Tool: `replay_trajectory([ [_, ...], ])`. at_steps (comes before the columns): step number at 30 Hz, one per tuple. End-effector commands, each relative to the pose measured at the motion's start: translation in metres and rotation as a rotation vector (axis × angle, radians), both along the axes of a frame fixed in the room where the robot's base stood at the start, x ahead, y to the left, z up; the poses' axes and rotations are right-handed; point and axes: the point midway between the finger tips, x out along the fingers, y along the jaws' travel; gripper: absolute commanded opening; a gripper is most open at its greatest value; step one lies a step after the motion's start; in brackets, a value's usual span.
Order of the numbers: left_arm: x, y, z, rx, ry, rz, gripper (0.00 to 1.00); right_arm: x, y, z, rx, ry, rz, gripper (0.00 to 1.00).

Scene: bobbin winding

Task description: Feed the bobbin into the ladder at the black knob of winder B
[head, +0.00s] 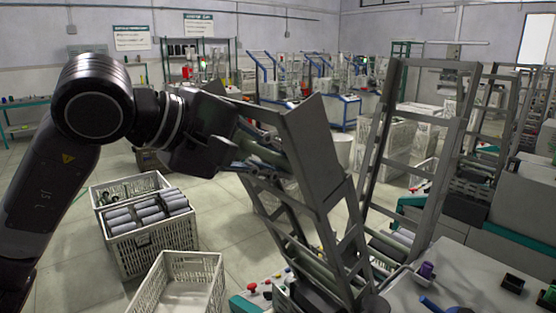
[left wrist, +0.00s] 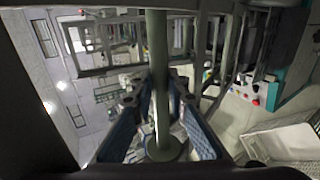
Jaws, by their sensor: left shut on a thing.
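My left gripper (head: 245,150) is at the upper left side of the near grey ladder (head: 340,205). In the left wrist view its two blue-padded fingers (left wrist: 163,120) are on either side of a grey-green bobbin (left wrist: 157,55), shut on its shaft. The bobbin's round flange (left wrist: 163,150) shows between the fingers. In the head view the bobbin is mostly hidden by gripper and ladder parts; I cannot tell whether it touches the ladder. I cannot make out the black knob for certain. My right gripper is not in view.
A second tall grey frame (head: 378,130) stands just right of the near ladder. A crate of grey rolls (head: 150,244) and an emptier white crate (head: 162,297) are on the floor at left. A red knob (head: 253,287) is near the ladder's foot. A grey worktop (head: 455,268) lies at right.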

Motion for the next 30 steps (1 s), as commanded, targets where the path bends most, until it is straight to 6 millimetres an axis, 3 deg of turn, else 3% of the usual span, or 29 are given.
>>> replay_trajectory([
  [15,0.008,-0.010,-0.031,-0.001,-0.001,0.001,0.00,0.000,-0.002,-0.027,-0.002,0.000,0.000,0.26],
  [30,0.009,-0.012,-0.032,-0.001,-0.001,0.000,0.00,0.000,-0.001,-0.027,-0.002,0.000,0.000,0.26],
])
